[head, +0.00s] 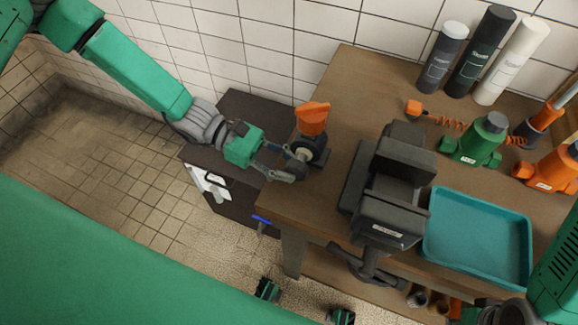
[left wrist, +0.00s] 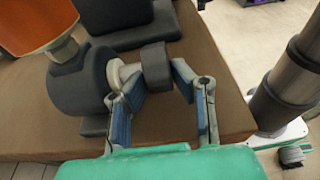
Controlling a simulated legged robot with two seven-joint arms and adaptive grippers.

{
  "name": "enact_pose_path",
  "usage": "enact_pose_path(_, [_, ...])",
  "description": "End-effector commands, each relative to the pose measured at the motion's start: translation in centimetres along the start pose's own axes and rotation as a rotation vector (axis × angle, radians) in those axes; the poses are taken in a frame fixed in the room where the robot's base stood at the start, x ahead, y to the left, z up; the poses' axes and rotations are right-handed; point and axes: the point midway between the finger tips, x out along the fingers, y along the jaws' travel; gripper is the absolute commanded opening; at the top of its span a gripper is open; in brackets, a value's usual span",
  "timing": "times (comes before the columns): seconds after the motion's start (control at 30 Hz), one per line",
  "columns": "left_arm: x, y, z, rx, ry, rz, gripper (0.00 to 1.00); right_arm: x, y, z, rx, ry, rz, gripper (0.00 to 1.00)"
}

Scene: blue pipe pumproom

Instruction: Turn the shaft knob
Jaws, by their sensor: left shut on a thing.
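A small pump-like device with a dark body and an orange top (head: 312,118) stands at the left edge of the brown workbench (head: 345,90). Its pale shaft carries a round dark shaft knob (left wrist: 156,66), seen clearly in the left wrist view. My left gripper (head: 291,166) reaches in from the left, level with the shaft. In the left wrist view my left gripper (left wrist: 160,88) has its blue-padded fingers on either side of the knob, holding it. In the head view the fingers mostly hide the knob.
A dark vise (head: 390,190) stands right of the device, with a teal tray (head: 480,240) beyond it. Green (head: 480,140) and orange (head: 555,170) tools and several upright cylinders stand farther back. A dark cabinet (head: 235,190) is behind my left wrist. Tiled wall borders the bench.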

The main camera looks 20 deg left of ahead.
Motion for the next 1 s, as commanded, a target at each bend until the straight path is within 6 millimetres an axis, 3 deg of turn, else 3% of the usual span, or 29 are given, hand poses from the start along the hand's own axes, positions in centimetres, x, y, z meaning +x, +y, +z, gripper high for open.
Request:
enact_pose_path(0.23, [-0.2, 0.1, -0.7, -0.004, 0.016, 0.006, 0.0, 0.0, 0.0, 0.0, 0.0, 0.0, 0.0, 0.0])
enact_pose_path(0.27, [-0.2, 0.1, -0.7, -0.004, 0.016, 0.006, 0.3, 0.0, 0.0, 0.0, 0.0, 0.0, 0.0, 0.0])
enact_pose_path(0.3, [-0.2, 0.1, -0.6, -0.004, 0.016, 0.005, 0.4, 0.0, 0.0, 0.0, 0.0, 0.0, 0.0, 0.0])
enact_pose_path(0.67, [-0.3, -0.1, -0.2, 0.0, 0.008, 0.004, 0.4, -0.1, 0.0, 0.2, 0.0, 0.002, 0.0, 0.0])
enact_pose_path(0.83, [-2.5, 0.0, -0.2, 0.001, 0.008, 0.006, 0.4, -0.1, 0.0, 0.2, 0.0, 0.002, 0.0, 0.0])
enact_pose_path(1.0, [-6.3, 0.1, -0.3, 0.001, 0.009, 0.007, 0.4, -0.1, 0.0, 0.2, 0.0, 0.003, 0.0, 0.0])
